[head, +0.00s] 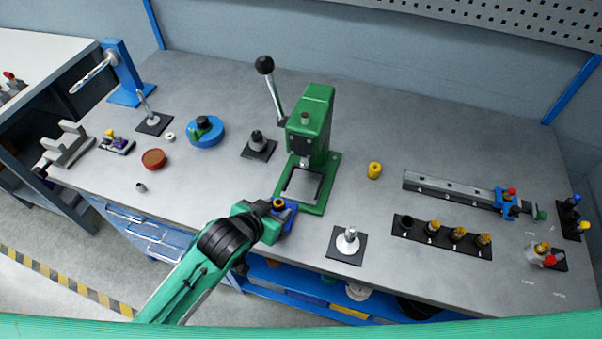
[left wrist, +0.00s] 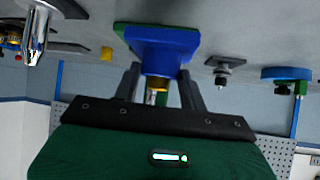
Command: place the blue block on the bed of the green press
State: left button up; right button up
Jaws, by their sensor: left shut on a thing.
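My left gripper (head: 268,207) is shut on the blue block (head: 289,215), just off the front left corner of the green press (head: 311,122). The block has a brass-coloured round part on it. In the left wrist view the blue block (left wrist: 163,42) sits between the fingers (left wrist: 160,88), with green of the press partly hidden behind it. The press bed (head: 301,186), a grey plate on the green base, is bare and lies just behind and to the right of the block. My right gripper is not in view.
The press lever (head: 272,90) leans up and left. A yellow cylinder (head: 374,170) stands right of the press. A metal part on a black pad (head: 347,243) stands front right, and a dark part on a pad (head: 258,145) back left.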

pick_arm(q)
jog(key=w+d+p, duration=0.1)
jog(key=w, duration=0.1)
jog(key=w+d+p, duration=0.1)
jog(key=w, duration=0.2)
jog(key=w+d+p, duration=0.1)
jog(key=w+d, duration=0.1)
jog(key=shift+w+d, duration=0.1)
jog(key=shift+w, duration=0.2)
jog(key=shift+w+d+f, duration=0.1)
jog(key=shift+w+d, duration=0.2)
jog(key=shift+w, duration=0.15)
jog(key=w, duration=0.1)
jog(key=w+d+p, duration=0.1)
jog(key=shift+w+d+p, duration=0.3)
jog(key=shift+w, duration=0.1)
jog(key=shift+f+p, duration=0.4)
jog(key=shift+s+f, duration=0.2)
jog(key=shift+f, duration=0.2)
grip_shut()
jog(key=o, duration=0.9)
grip_release()
jog(key=shift+a+f, duration=0.1)
jog(key=shift+f, duration=0.05)
jog(key=o, duration=0.4)
jog(key=shift+w, duration=0.2)
jog(key=shift+s+r, duration=0.1)
jog(key=shift+r, duration=0.15)
